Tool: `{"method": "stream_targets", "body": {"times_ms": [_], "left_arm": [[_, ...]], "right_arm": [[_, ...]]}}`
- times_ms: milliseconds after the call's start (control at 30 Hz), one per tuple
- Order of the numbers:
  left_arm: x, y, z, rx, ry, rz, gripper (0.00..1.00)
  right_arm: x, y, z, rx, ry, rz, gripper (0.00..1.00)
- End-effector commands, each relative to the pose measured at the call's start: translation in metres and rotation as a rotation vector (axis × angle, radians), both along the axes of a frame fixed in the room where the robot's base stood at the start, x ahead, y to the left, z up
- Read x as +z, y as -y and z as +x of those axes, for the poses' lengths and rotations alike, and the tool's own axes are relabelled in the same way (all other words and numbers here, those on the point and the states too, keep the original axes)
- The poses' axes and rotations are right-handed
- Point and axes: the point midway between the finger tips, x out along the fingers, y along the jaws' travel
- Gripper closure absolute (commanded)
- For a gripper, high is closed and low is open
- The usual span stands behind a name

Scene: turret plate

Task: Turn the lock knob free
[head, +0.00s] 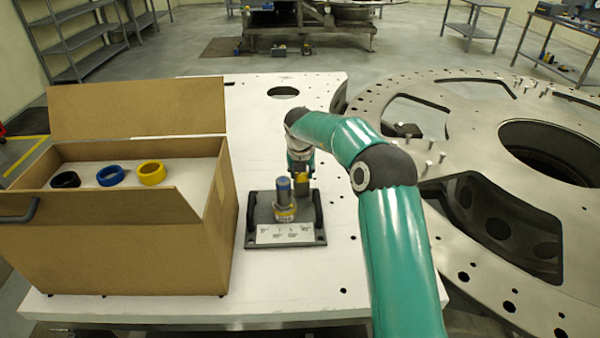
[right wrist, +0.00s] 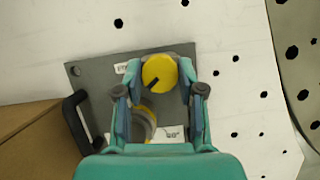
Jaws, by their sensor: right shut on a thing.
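A grey plate fixture (head: 262,222) with black side handles and a white label strip lies on the white table. The yellow lock knob (right wrist: 159,72) sits near the plate's far edge, with a dark pointer mark slanting to the lower left in the right wrist view. My right gripper (right wrist: 158,80) is shut on the knob from above, one finger on each side. In the head view, my right gripper (head: 301,176) largely hides the knob. A grey cylinder with a blue top and yellow ring (head: 284,200) stands nearer on the plate. My left gripper is not in view.
An open cardboard box (head: 135,240) stands left of the plate, holding black, blue and yellow rings (head: 152,173). A large round metal turret plate (head: 485,140) with openings lies to the right. The white table (head: 255,110) is clear behind the fixture.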

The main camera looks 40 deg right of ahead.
Motion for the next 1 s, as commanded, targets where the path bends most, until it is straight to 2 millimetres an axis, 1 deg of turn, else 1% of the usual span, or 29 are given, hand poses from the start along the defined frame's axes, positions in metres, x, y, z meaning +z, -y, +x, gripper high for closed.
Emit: {"method": "stream_targets", "body": {"times_ms": [33,200,500,700,1000], "left_arm": [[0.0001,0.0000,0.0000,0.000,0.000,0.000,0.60],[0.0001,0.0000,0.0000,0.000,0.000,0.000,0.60],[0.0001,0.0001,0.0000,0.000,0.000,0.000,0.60],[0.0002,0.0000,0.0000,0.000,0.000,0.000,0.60],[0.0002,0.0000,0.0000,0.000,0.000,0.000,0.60]], "right_arm": [[0.0029,0.0030,0.0003,0.041,0.009,-0.005,0.96],[0.0033,0.0040,0.0001,0.195,0.010,-0.006,0.96],[0.0037,0.0054,-0.0002,0.401,0.010,-0.008,0.96],[0.0037,0.0059,-0.0005,0.476,0.009,-0.009,0.96],[0.0038,0.0059,-0.0005,0.505,0.009,-0.009,0.96]]}}
